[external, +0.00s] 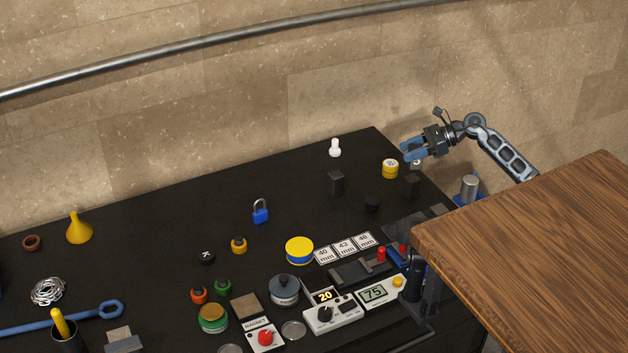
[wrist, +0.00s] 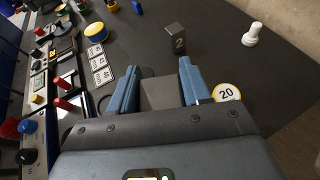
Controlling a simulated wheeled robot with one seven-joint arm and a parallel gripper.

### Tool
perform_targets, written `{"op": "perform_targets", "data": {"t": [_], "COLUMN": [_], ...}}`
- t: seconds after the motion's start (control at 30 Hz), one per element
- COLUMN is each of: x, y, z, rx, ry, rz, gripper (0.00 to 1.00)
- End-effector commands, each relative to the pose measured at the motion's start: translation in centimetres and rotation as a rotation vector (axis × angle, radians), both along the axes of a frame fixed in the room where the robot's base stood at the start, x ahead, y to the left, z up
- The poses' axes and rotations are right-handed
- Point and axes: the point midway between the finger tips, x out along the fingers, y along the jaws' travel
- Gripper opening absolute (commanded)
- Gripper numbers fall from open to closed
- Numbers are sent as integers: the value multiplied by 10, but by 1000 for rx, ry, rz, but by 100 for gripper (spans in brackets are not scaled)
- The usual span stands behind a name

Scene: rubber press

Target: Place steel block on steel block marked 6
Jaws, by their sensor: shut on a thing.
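My gripper (external: 406,149) is at the right above the black table, its blue fingers shut on a plain grey steel block (wrist: 160,93). In the wrist view, the block sits between the two fingers (wrist: 158,88). A dark block marked 2 (wrist: 177,38) stands on the table ahead of the fingers; it appears to be the dark block (external: 336,183) in the external view. Another dark block (external: 411,186) stands below my gripper; its mark cannot be read. No 6 can be made out on any block.
A white pawn-shaped piece (external: 335,148) stands near the back edge. A blue padlock (external: 260,211) and a control panel (external: 333,314) are farther left and front. A wooden table (external: 540,255) is at right.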

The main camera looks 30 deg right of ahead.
Motion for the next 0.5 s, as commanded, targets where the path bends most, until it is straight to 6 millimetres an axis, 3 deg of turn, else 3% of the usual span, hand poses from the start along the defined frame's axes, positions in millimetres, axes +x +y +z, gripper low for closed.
{"op": "perform_targets", "data": {"t": [0.17,0.5], "x": [1,1], "y": [1,1], "z": [-6,-39], "rx": [2,1], "ry": [-3,-3], "rz": [-1,-1], "gripper": [0,0]}}
